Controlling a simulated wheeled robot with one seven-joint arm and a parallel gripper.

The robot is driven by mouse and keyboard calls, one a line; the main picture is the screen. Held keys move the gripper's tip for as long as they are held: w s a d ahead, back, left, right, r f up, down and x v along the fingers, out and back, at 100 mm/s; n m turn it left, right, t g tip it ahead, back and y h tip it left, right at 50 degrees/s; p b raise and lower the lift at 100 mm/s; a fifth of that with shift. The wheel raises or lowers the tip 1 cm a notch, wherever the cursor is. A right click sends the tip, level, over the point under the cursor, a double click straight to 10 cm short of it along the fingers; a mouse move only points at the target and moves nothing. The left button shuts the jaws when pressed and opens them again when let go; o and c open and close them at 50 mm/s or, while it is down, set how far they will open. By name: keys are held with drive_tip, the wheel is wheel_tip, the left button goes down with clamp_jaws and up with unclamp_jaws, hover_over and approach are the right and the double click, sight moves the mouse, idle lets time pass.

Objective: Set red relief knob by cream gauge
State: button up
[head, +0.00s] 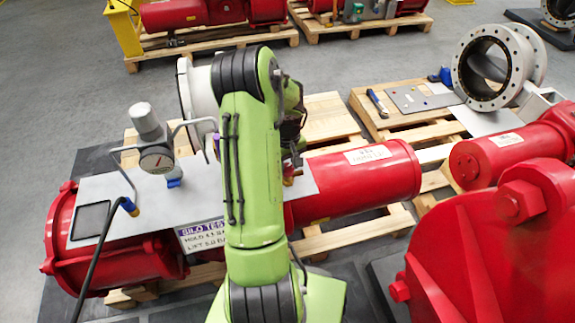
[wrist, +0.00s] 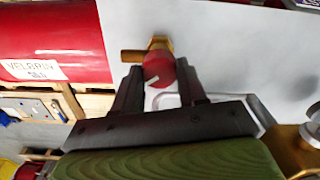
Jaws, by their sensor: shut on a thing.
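The red relief knob (wrist: 160,70) sits on a brass fitting (wrist: 158,44) on the pale panel in the wrist view, with a white mark on its face. My gripper (wrist: 160,78) is shut on the knob, one dark finger on each side. In the head view my green arm hides the knob and most of the gripper. The cream gauge (head: 157,160) stands on the grey panel (head: 190,198), left of my arm. Its needle reading is too small to tell.
A purple-headed sign (head: 201,234) with hold and lift values hangs on the panel's front edge. Bent grey pipes flank the gauge, beside a grey-topped cylinder (head: 145,119). The red actuator (head: 362,178) lies on wooden pallets. Large red housings (head: 500,240) stand at right.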

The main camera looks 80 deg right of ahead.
sight(287, 167)
drive_tip(key=shift+n, duration=1.1)
drive_tip(key=o, duration=1.1)
drive_tip(key=shift+c, duration=0.2)
drive_tip(key=shift+r, duration=0.1)
wheel_tip(287, 167, up, 16)
drive_tip(key=p, duration=0.2)
drive_tip(key=shift+f+p, duration=0.2)
drive_tip(key=shift+p, duration=0.1)
